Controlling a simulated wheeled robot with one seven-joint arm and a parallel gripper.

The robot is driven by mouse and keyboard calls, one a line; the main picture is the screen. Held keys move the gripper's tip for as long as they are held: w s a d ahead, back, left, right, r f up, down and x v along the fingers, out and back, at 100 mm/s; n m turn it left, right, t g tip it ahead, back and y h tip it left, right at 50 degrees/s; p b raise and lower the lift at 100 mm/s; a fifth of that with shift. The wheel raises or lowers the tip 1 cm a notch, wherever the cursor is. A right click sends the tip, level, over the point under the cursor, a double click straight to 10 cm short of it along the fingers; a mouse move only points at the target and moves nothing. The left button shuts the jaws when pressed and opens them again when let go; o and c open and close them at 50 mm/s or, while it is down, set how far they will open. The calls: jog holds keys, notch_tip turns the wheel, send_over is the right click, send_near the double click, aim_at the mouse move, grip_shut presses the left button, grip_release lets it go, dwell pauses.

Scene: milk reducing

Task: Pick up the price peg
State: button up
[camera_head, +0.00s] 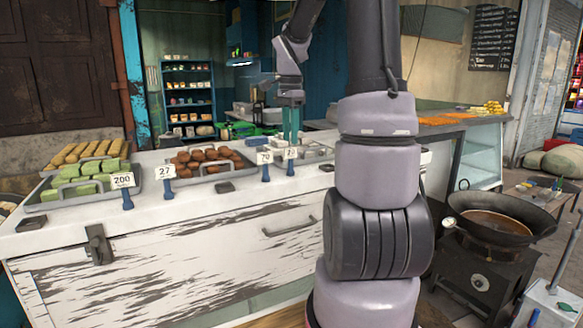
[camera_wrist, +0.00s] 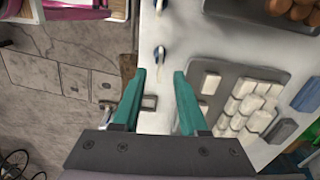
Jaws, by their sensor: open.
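Several price pegs with blue stems and white number cards stand along the counter's front edge in the head view: one marked 200 (camera_head: 123,187), one marked 27 (camera_head: 166,178), one marked 70 (camera_head: 265,163) and one at the far right (camera_head: 291,160), its number hard to read. My gripper (camera_head: 291,125) points down above the right-hand pegs, its teal fingers open and empty. In the wrist view the fingers (camera_wrist: 161,75) are apart; one peg (camera_wrist: 159,55) shows just beyond the gap between the tips, and another (camera_wrist: 160,6) is at the top edge.
A tray of white pieces (camera_wrist: 262,75) lies right of the fingers in the wrist view. Trays of brown balls (camera_head: 208,158) and green blocks (camera_head: 85,182) stand on the white counter (camera_head: 215,197). A wok on a stove (camera_head: 500,225) is at right. The counter's front edge has small latches.

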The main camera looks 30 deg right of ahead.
aim_at(291, 161)
notch_tip(291, 161, down, 5)
jog(key=shift+r, duration=0.1)
grip_shut()
dwell(1.5)
